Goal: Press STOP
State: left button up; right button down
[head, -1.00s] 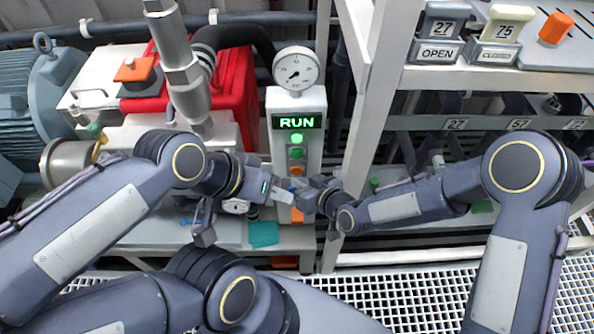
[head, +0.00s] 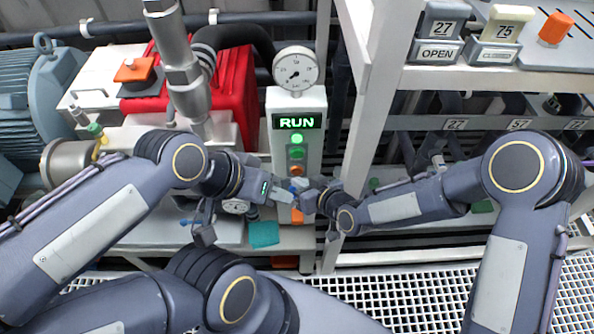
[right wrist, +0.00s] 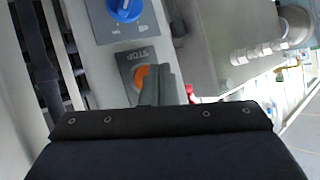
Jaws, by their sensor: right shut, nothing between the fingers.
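The orange STOP button (right wrist: 141,76) shows in the right wrist view on a grey plate with the label STOP (right wrist: 143,55). My right gripper (right wrist: 159,84) is shut and empty. Its fingertips are in front of the button and cover its right part; I cannot tell whether they touch it. In the head view my right gripper (head: 309,200) is at the lower front of the white control post (head: 313,150), whose display (head: 297,121) reads RUN above a lit green lamp (head: 297,138). My left gripper (head: 284,193) is just left of the post, its fingers unclear.
A blue knob (right wrist: 124,8) sits above the STOP plate. A pressure gauge (head: 296,67) tops the post. A white frame upright (head: 359,110) stands close on the right. Red and white machinery (head: 236,90) fills the left; grating (head: 420,300) lies below.

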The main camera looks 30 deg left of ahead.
dwell(0.6)
jog(key=shift+w+a+b, duration=0.2)
jog(key=shift+w+b, duration=0.2)
jog(key=shift+b, duration=0.05)
jog(key=shift+w+a+b, duration=0.25)
jog(key=shift+w+b, duration=0.1)
jog(key=shift+w, duration=0.05)
dwell(0.5)
dwell(0.4)
jog(key=shift+s+d+b, duration=0.35)
jog(key=shift+s+d, duration=0.1)
jog(key=shift+s, duration=0.3)
jog(key=shift+s+d+b, duration=0.3)
jog(key=shift+s+d, duration=0.15)
jog(key=shift+s, duration=0.25)
jog(key=shift+s+d+b, duration=0.25)
jog(key=shift+s+d, duration=0.2)
jog(key=shift+s, duration=0.3)
jog(key=shift+s+d+b, duration=0.3)
jog(key=shift+s+d, duration=0.15)
jog(key=shift+s, duration=0.25)
